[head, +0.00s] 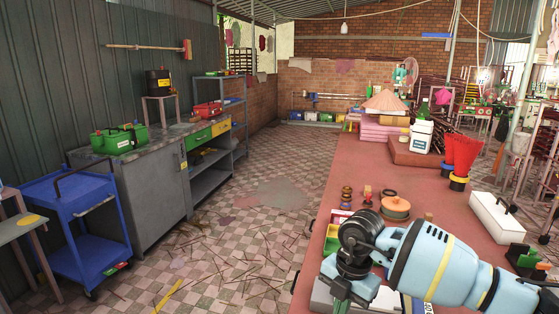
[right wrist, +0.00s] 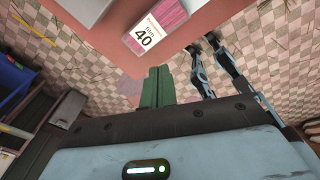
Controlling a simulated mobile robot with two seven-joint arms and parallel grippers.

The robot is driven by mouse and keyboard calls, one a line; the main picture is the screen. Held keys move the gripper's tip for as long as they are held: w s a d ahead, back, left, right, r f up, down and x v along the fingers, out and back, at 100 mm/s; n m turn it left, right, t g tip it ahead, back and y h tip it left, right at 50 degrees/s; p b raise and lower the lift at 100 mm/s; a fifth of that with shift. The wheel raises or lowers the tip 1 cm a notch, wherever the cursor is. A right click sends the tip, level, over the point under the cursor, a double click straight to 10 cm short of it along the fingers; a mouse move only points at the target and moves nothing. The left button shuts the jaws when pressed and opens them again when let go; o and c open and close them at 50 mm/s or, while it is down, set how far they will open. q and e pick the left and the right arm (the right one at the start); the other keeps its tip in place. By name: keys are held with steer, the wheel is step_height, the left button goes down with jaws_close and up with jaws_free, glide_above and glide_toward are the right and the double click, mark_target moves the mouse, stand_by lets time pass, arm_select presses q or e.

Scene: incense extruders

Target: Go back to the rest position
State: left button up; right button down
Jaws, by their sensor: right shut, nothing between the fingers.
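My right arm comes in from the lower right of the head view, over the near end of the red-topped table (head: 330,190). Its wrist is bent downward there, and the fingertips are hard to make out. In the right wrist view my right gripper (right wrist: 157,72) shows as two green fingers pressed together with nothing between them. They point past the table edge, with the tiled floor (right wrist: 85,65) behind them. My left gripper is in neither view.
A pink packet with a white label reading 40 (right wrist: 143,38) lies near the table edge. A blue cart (head: 75,225) and grey workbench (head: 150,195) stand left, across open floor.

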steer(key=s+a+f+n+g+y, duration=0.2)
steer(key=s+a+f+y, duration=0.25)
steer(key=a, duration=0.35)
steer(key=s+a+r+m+t+y, duration=0.45)
steer(key=s+a+y, duration=0.55)
steer(key=y, duration=0.4)
steer(key=d+f+m+t+h, duration=1)
steer(key=d+f+m+t, duration=0.3)
steer(key=m, duration=0.5)
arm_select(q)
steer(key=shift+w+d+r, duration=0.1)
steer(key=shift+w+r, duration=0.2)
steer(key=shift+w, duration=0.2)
arm_select(e)
steer(key=s+d+f+m+g+h, duration=0.2)
steer(key=s+d+f, duration=0.4)
steer(key=s, duration=0.3)
steer(key=s+d+f+m+g+h, duration=0.3)
steer(key=s+d+f, duration=0.4)
steer(key=s, duration=0.3)
steer(key=f+g+h, duration=0.1)
steer(key=h, duration=0.1)
steer(key=shift+f+h, duration=0.35)
steer(key=shift+f, duration=0.05)
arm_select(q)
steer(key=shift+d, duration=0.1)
arm_select(e)
steer(key=shift+s, duration=0.1)
